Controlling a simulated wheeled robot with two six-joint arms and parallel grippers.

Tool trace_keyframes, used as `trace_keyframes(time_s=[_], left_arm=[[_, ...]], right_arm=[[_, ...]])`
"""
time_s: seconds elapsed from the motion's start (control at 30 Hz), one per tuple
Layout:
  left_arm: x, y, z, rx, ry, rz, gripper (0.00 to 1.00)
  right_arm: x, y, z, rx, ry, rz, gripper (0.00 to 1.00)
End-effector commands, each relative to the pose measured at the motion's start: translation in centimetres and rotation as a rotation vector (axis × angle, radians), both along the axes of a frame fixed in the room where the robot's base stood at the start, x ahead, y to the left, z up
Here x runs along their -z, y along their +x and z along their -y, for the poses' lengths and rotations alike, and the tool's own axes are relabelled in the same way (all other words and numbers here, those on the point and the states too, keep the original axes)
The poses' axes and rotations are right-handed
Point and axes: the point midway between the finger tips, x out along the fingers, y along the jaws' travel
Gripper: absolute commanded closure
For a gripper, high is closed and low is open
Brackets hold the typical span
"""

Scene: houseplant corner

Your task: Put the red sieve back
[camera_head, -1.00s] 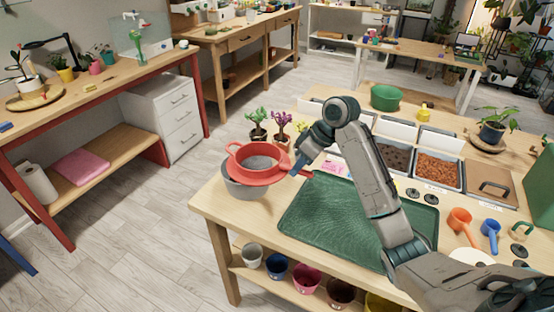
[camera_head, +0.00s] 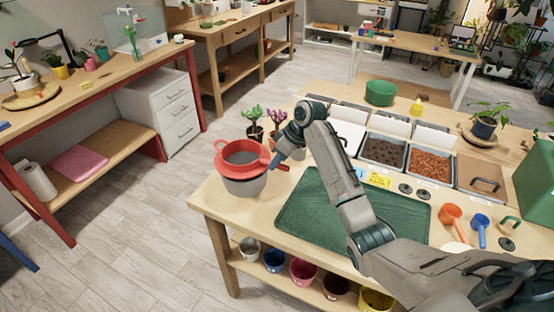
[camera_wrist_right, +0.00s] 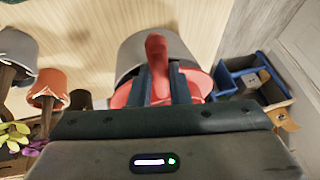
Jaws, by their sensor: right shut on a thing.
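The red sieve (camera_head: 231,167) is over the mouth of the grey pot (camera_head: 244,187) at the left end of the potting table. It looks level and close to the pot's rim; I cannot tell if it rests there. My right gripper (camera_head: 279,162) is at the sieve's right side, shut on its red handle. In the right wrist view the handle (camera_wrist_right: 156,50) stands between the fingers of the right gripper (camera_wrist_right: 160,78), with the sieve's rim (camera_wrist_right: 201,83) and the grey pot (camera_wrist_right: 128,52) behind. My left gripper is out of view.
Two small potted plants (camera_head: 254,130) stand just behind the pot. A green mat (camera_head: 310,218) lies to the right, with bins of soil (camera_head: 384,152) and bark (camera_head: 431,164) beyond it. Orange (camera_head: 450,216) and blue (camera_head: 480,225) scoops lie at the right.

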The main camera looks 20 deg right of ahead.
Motion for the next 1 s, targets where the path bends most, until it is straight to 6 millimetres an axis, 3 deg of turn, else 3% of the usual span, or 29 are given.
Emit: trace_keyframes(time_s=[0.53, 0.57, 0.63, 1.0], left_arm=[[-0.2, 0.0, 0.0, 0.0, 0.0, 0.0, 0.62], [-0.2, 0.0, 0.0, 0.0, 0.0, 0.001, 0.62], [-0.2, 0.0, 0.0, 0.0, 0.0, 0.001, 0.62], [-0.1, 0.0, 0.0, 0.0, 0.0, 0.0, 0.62]], right_arm=[[1.1, 0.0, 0.0, 0.0, 0.001, 0.001, 1.0], [1.2, 0.0, 0.0, 0.001, 0.0, 0.0, 0.78], [1.2, 0.0, 0.0, 0.001, 0.0, 0.0, 0.64], [0.8, 0.0, 0.0, 0.001, 0.0, 0.002, 0.62]])
